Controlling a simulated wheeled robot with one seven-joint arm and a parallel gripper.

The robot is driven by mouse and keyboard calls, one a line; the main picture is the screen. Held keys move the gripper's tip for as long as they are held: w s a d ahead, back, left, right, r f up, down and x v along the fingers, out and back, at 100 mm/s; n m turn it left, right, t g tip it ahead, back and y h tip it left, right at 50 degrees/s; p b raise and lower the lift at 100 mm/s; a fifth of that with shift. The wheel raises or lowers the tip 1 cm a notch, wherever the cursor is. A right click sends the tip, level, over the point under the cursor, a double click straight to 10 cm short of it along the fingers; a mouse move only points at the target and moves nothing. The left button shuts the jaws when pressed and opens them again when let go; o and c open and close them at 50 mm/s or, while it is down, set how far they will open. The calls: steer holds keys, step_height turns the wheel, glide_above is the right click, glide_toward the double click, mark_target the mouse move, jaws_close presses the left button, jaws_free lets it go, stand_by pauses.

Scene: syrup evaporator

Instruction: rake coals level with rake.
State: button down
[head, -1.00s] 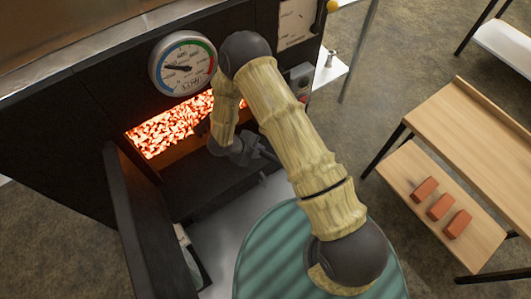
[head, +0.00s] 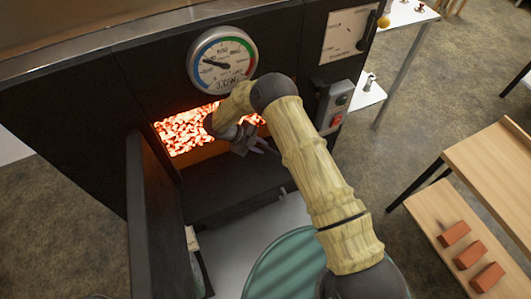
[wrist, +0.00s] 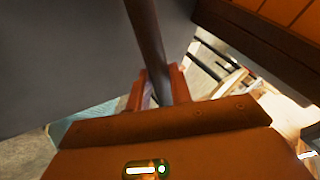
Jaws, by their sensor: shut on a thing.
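Glowing orange coals (head: 185,130) fill the open firebox mouth below the round gauge in the head view. My arm hides part of them on the right. My gripper (head: 262,148) is just in front of the right part of the mouth. In the wrist view, my gripper's fingers (wrist: 156,90) are shut on a dark rod, the rake's handle (wrist: 147,35), which runs up between them. The rake's head cannot be made out in either view. The coals' surface is partly hidden, so I cannot tell how level it is.
The dark firebox door (head: 160,215) stands open on the left. A gauge (head: 222,60) is above the mouth, with a switch box (head: 336,105) to the right. A green ridged round top (head: 290,262) is in front. A wooden bench (head: 495,165) holds bricks (head: 470,254).

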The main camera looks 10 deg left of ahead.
steer(key=w+a+f+b, duration=0.2)
steer(key=b, duration=0.1)
steer(key=shift+a, duration=0.15)
steer(key=shift+w+a+h+b, duration=0.35)
steer(key=shift+a+b, duration=0.1)
steer(key=shift+b, duration=0.2)
steer(key=shift+s+a+b, duration=0.25)
steer(key=shift+s+a, duration=0.45)
steer(key=shift+a, duration=0.45)
steer(key=shift+s+a+b, duration=0.2)
steer(key=shift+s+a, duration=0.55)
steer(key=shift+a, duration=0.4)
steer(key=shift+s+a+b, duration=0.25)
steer(key=shift+s+a, duration=0.45)
steer(key=shift+a, duration=0.45)
steer(key=shift+w+d, duration=0.1)
steer(key=shift+d, duration=0.05)
